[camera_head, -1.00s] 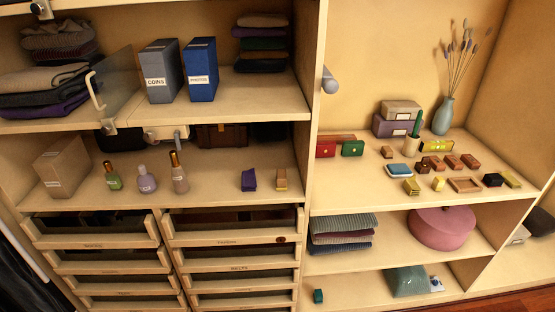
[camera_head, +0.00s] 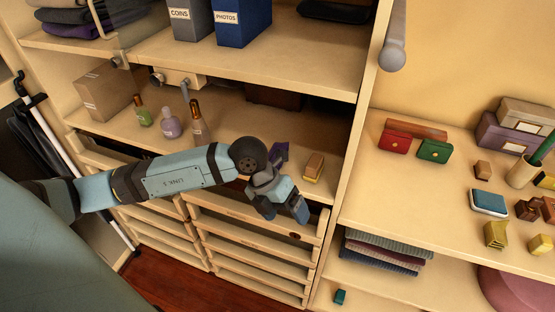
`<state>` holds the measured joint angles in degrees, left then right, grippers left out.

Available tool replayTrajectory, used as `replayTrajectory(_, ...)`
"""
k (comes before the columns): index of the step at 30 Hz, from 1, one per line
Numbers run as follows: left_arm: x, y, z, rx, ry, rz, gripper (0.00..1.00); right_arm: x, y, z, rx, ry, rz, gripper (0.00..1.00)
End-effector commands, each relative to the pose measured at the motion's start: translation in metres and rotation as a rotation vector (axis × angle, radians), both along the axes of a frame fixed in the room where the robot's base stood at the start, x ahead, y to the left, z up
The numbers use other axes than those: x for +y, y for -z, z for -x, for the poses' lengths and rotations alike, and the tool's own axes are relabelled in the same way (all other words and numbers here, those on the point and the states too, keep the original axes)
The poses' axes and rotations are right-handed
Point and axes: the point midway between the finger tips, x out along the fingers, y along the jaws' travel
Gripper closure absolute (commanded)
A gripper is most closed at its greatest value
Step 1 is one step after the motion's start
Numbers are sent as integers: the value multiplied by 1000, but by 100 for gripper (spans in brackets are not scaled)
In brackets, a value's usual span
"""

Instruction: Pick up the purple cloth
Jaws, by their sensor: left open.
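A small purple cloth (camera_head: 281,151) lies on the middle shelf, partly hidden behind my left gripper. My left gripper (camera_head: 284,211) is open and points down, its fingers in front of the shelf's front edge, nearer to me and lower in the picture than the cloth. I see nothing between its fingers. Another dark purple folded textile (camera_head: 92,31) is in the stack at the upper left. My right gripper is not in view.
A wood and yellow block (camera_head: 314,167) stands just right of the cloth. Bottles (camera_head: 170,123) and a cardboard box (camera_head: 107,92) stand to the left. Open drawers (camera_head: 245,213) lie below. An upper shelf (camera_head: 300,60) overhangs, and a vertical panel (camera_head: 366,110) bounds the right side.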

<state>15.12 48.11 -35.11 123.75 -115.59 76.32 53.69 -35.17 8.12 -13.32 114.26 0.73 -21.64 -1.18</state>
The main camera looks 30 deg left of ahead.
Motion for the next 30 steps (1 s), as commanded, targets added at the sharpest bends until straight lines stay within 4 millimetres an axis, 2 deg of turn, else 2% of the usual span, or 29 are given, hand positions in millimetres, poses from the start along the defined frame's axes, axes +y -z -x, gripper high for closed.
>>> replayTrajectory(1, 28, -1, -13, -41, -31, -150, 14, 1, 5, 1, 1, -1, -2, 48)
replayTrajectory(3, 60, -6, -25, -81, -87, -312, 14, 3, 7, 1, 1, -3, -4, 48)
replayTrajectory(6, 91, -17, -36, -125, -156, -462, 14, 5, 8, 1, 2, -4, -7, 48)
replayTrajectory(9, 106, -23, -44, -144, -194, -531, 14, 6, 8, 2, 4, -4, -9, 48)
replayTrajectory(13, 113, -26, -64, -148, -206, -545, 14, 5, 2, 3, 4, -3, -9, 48)
replayTrajectory(21, 126, -26, -121, -147, -203, -540, 14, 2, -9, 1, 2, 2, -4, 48)
replayTrajectory(24, 130, -25, -136, -147, -202, -540, 14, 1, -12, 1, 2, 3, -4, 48)
replayTrajectory(30, 133, -24, -151, -147, -199, -539, 14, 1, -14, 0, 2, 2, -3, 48)
